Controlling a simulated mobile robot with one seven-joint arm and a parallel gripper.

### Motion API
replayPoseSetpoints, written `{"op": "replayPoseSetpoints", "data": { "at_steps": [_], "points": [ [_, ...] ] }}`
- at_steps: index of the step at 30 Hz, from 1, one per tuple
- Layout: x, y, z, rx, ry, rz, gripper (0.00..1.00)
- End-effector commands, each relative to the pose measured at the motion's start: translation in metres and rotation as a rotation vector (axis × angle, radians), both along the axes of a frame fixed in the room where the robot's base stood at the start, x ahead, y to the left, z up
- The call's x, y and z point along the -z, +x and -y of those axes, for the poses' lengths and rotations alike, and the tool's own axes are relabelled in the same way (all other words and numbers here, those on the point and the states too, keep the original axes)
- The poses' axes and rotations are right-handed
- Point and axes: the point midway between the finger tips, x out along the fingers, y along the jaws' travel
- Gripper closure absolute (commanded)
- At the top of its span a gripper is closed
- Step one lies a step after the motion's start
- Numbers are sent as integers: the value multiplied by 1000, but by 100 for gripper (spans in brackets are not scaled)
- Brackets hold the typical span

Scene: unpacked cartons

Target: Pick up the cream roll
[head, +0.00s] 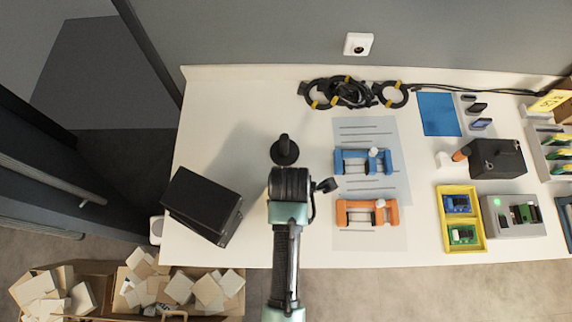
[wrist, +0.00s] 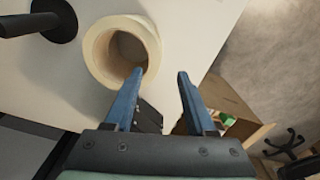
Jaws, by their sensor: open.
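The cream roll (wrist: 96,54) shows in the wrist view at upper middle, on the white table with its round hole facing up. In the head view I cannot see it; my arm hides that part of the table. My gripper (wrist: 161,72) is open and empty. Its left finger overlaps the roll's lower right rim and hole in the wrist view, and its right finger is off to the right of the roll. I cannot tell if the left finger touches it. The gripper's fingers are hidden in the head view.
A black post on a round base (head: 285,152) stands close by; its base also shows in the wrist view (wrist: 58,18). A black box (head: 203,205) is at left. Blue (head: 363,162) and orange (head: 367,213) clamp-like fixtures lie right. Open cartons (head: 130,305) are below the table edge.

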Motion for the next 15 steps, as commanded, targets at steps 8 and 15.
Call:
{"op": "replayPoseSetpoints", "data": {
  "at_steps": [8, 15],
  "points": [
    [21, 5, 2, 0, 0, -1, 44],
    [50, 8, 3, 1, 0, 1, 44]
  ]
}}
